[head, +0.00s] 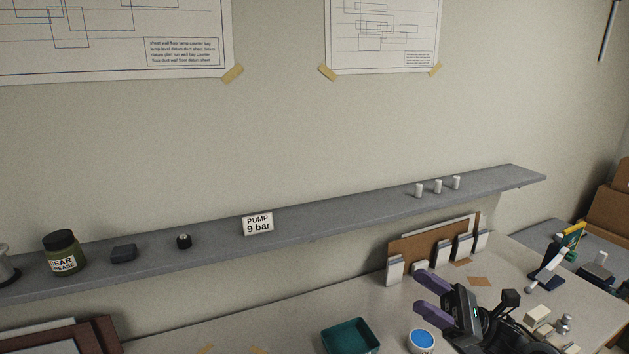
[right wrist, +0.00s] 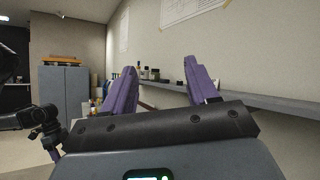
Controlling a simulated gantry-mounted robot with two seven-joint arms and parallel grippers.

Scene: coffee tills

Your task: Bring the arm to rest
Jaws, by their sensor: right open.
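My right gripper (head: 430,297) is above the counter at the lower right in the head view, with its purple fingers spread and nothing between them. In the right wrist view, the same two fingers (right wrist: 162,92) stand apart, with the wall shelf and room behind them. The fingers look clear of the things around them. My left gripper is not in the head view.
A grey wall shelf (head: 330,217) holds a grease jar (head: 63,252), a pump sign (head: 258,223) and small white cylinders. On the counter are a teal tray (head: 350,337), a blue-topped tub (head: 422,341) and a board rack (head: 432,245). A cabinet (right wrist: 64,93) stands farther off.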

